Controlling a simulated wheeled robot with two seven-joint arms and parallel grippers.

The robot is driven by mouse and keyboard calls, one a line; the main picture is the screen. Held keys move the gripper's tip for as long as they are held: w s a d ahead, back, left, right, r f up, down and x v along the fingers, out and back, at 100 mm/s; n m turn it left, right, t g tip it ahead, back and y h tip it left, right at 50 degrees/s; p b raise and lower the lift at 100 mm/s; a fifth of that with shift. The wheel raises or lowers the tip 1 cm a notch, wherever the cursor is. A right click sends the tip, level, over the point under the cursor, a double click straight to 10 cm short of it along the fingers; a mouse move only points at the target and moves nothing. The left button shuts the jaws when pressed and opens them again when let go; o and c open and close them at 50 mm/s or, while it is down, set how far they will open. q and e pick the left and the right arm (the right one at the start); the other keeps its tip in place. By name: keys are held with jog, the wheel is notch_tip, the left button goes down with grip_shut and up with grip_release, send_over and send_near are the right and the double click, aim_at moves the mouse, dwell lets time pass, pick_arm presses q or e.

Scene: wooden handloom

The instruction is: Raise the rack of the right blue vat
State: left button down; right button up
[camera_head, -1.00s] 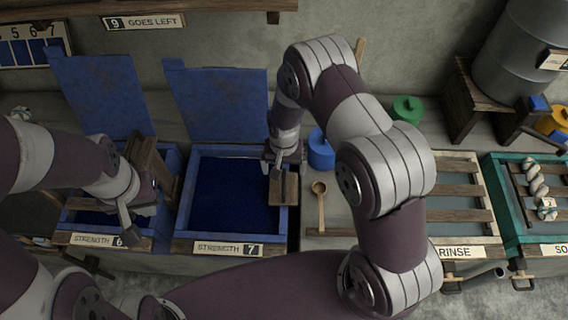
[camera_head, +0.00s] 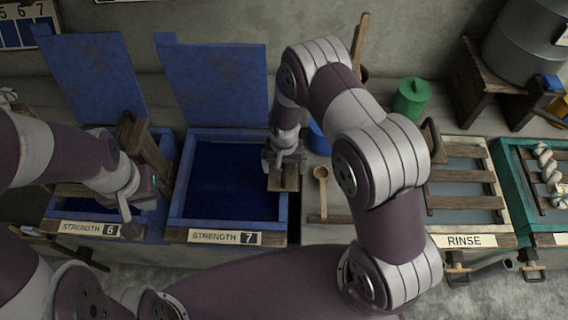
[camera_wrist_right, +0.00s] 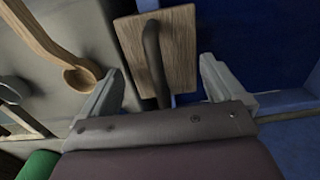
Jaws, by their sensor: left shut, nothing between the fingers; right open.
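The right blue vat (camera_head: 182,222), labelled STRENGTH 7, holds dark blue liquid, and its blue lid (camera_head: 215,90) stands open behind it. A small wooden plate (camera_head: 283,182) is at the vat's right side. In the right wrist view this plate (camera_wrist_right: 180,45) carries a dark upright bar (camera_wrist_right: 154,60), which looks like a handle. My right gripper (camera_head: 284,168) is open over the plate; in its wrist view the fingers (camera_wrist_right: 158,92) are on either side of the bar. The rest of the rack is not visible. My left gripper (camera_head: 126,220) is shut and empty at the left vat.
The left blue vat (camera_head: 50,228), STRENGTH 6, has an upright wooden frame (camera_head: 145,150). A wooden spoon (camera_head: 321,185) and blue pot lie right of vat 7. A green pot (camera_head: 411,98), the RINSE vat (camera_head: 465,241) and a teal vat (camera_head: 507,190) are further right.

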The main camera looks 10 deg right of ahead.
grip_shut()
notch_tip(320, 180, up, 18)
jog(key=p, duration=1.4)
jog(key=shift+w+r, duration=0.15)
jog(key=shift+r, duration=0.05)
jog(key=shift+o, duration=0.4)
grip_release()
notch_tip(320, 180, up, 7)
jog(key=p, duration=0.6)
